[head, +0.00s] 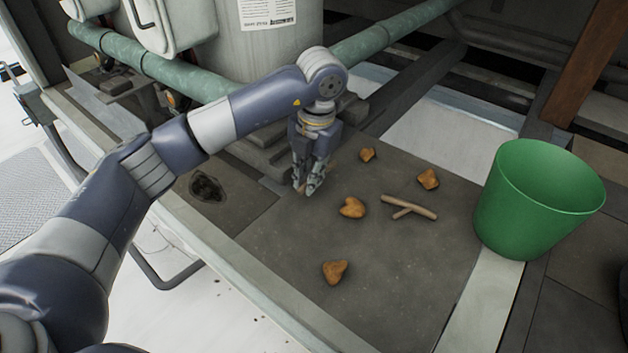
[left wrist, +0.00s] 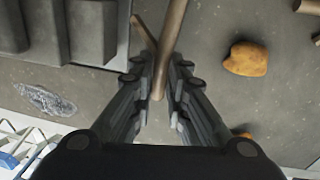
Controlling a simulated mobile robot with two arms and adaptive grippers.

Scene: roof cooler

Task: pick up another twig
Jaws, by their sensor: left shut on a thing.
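My left gripper (head: 309,187) reaches down near the back left of the grey panel in the head view. In the left wrist view its fingers (left wrist: 160,92) are shut on a brown twig (left wrist: 172,30), which has a side branch. In the head view this twig is mostly hidden by the fingers. A second forked twig (head: 410,207) lies on the panel to the right of the gripper. A twig end (left wrist: 308,6) also shows at the top right of the left wrist view. My right gripper is not in view.
Several orange-brown leaves lie around the twig, one (head: 352,208) close to the gripper and one (head: 335,272) nearer the front. A green bucket (head: 540,200) stands at the right. A dark drain-like patch (head: 206,187) is at left. Pipes (head: 400,32) and a tank (head: 262,50) are behind.

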